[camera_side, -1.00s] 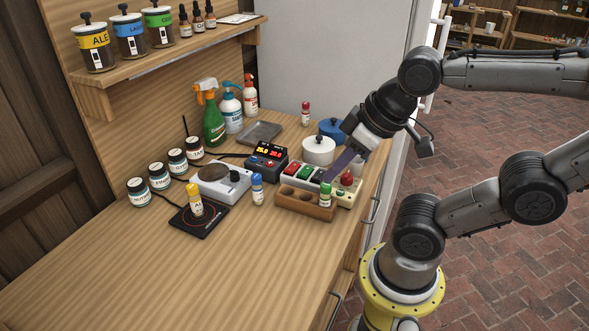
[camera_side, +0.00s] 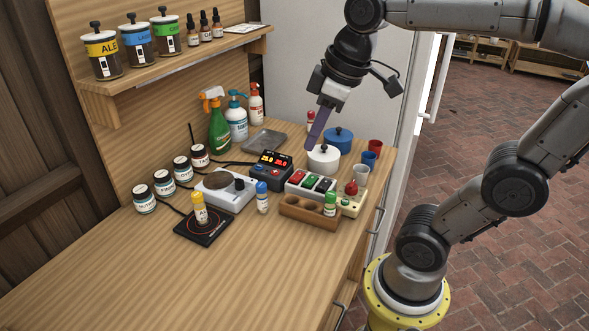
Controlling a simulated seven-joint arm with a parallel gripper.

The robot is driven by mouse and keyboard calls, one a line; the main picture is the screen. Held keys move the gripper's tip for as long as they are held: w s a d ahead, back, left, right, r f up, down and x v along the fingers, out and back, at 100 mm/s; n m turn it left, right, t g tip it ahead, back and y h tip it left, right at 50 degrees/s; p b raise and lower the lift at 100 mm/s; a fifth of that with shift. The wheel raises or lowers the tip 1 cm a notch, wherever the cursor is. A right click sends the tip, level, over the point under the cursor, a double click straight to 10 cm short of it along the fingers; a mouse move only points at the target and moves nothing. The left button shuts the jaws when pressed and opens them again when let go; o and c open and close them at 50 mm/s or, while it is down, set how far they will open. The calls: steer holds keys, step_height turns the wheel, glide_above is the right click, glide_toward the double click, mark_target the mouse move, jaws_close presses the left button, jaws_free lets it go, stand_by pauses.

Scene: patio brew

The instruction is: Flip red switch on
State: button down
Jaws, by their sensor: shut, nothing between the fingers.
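A pale switch box (camera_side: 287,191) on the workbench carries a red switch (camera_side: 297,177), a green switch (camera_side: 310,182) and a black switch (camera_side: 325,185) in a row. The red switch is at the left end; it is too small to tell which way it is tipped. My gripper (camera_side: 312,146) is shut and empty.
A cream box with a red knob (camera_side: 351,188) adjoins the switch box on the right. A wooden rack (camera_side: 305,213) with a green-capped vial stands in front. A display unit (camera_side: 270,172) is left. A white pot (camera_side: 323,160), a blue pot (camera_side: 338,139) and small cups stand behind. The front bench is clear.

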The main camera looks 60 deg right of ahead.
steer(key=w+d+g, duration=0.2)
steer(key=w+d, duration=0.3)
steer(key=w, duration=0.1)
steer(key=m+g+y, duration=0.1)
steer(key=m+g, duration=0.1)
steer(key=m, duration=0.1)
glide_above(294, 179)
steer(key=d, duration=0.2)
step_height(294, 179, down, 7)
steer(key=shift+f, duration=0.2)
steer(key=f, duration=0.4)
steer(key=a+f, duration=0.1)
steer(key=f, duration=0.8)
steer(key=shift+a+f, duration=0.35)
steer(key=shift+a, duration=0.05)
